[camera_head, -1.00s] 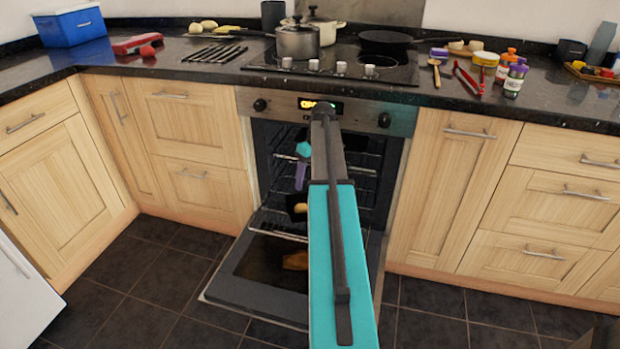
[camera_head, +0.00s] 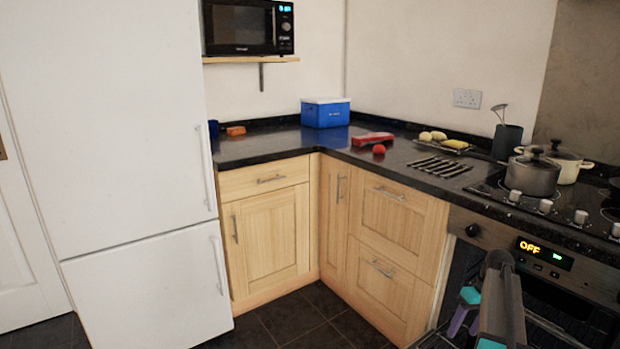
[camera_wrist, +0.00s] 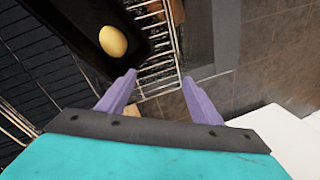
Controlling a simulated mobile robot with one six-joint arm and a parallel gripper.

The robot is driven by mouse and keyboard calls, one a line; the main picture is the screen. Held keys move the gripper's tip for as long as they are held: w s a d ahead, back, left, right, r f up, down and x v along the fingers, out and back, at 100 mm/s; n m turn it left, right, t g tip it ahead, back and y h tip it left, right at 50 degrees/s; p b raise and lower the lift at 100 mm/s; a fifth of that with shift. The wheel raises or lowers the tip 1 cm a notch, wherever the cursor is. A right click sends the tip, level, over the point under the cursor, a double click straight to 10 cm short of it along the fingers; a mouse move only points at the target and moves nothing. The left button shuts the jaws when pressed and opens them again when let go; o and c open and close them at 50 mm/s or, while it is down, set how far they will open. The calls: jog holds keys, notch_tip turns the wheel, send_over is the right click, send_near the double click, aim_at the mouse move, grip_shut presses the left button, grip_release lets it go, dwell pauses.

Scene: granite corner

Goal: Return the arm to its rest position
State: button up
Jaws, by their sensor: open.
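My arm (camera_head: 502,305) reaches in from the bottom right of the head view, in front of the oven (camera_head: 560,262). My gripper (camera_head: 460,318) shows there only in part, as a purple finger and teal body. In the wrist view my gripper (camera_wrist: 159,79) has its two purple fingers apart with nothing between them. Beyond the fingers are a wire oven rack (camera_wrist: 163,55) and a dark tray (camera_wrist: 68,18) holding a yellow rounded item (camera_wrist: 113,41). I cannot tell how far the fingertips are from the rack.
A white fridge (camera_head: 120,150) stands at the left. Base cabinets (camera_head: 265,240) and a dark counter (camera_head: 255,146) fill the corner. On top are a blue box (camera_head: 325,114) and a grey pot (camera_head: 532,177). Dark floor tiles (camera_head: 290,318) are clear in front of the cabinets.

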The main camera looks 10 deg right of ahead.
jog(key=s+a+f+n+g+p, duration=0.1)
jog(key=s+a+f+p, duration=0.1)
jog(key=a, duration=0.7)
jog(key=s+a+f+n+g+p, duration=0.1)
jog(key=s+a+f+p, duration=0.2)
jog(key=a+f, duration=0.3)
jog(key=s+a+f+n+g+p, duration=0.1)
jog(key=s+a+f+g+p, duration=0.1)
jog(key=a, duration=1.1)
jog(key=shift+d+p+x, duration=0.25)
jog(key=shift+p+x, duration=0.8)
jog(key=shift+x, duration=0.25)
jog(key=s+a+f+m+p, duration=0.1)
jog(key=s+a, duration=0.3)
jog(key=s, duration=0.4)
jog(key=s+a+f+m+g+h+p, duration=0.1)
jog(key=s+a+p, duration=0.3)
jog(key=s, duration=0.5)
jog(key=s+a+f+m+h+p, duration=0.1)
jog(key=s+a, duration=0.3)
jog(key=s, duration=0.5)
jog(key=shift+f+m+g+p, duration=0.3)
jog(key=shift+f+p, duration=0.45)
jog(key=shift+f, duration=0.05)
